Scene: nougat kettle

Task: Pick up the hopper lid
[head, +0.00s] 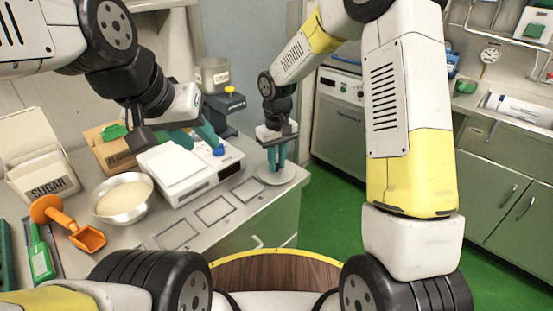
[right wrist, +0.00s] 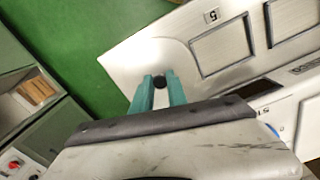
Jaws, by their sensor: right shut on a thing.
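The hopper lid (head: 277,181) is a pale grey disc low at the right end of the counter, directly under my right gripper (head: 276,160). The right gripper points down with its teal fingers on the lid's grip. In the right wrist view its fingers (right wrist: 160,92) close around a small black knob (right wrist: 160,81). I cannot tell whether the lid touches the counter. My left gripper (head: 193,138) is over the back of the white scale (head: 187,174), with its teal fingers apart and nothing visible between them.
The counter (head: 235,222) has marked rectangles along its front. A metal bowl (head: 121,199), an orange scoop (head: 75,230), a sugar box (head: 42,175) and a brown box (head: 115,150) stand left. A pot (head: 212,77) is behind. Green floor (head: 330,215) is clear right of the counter.

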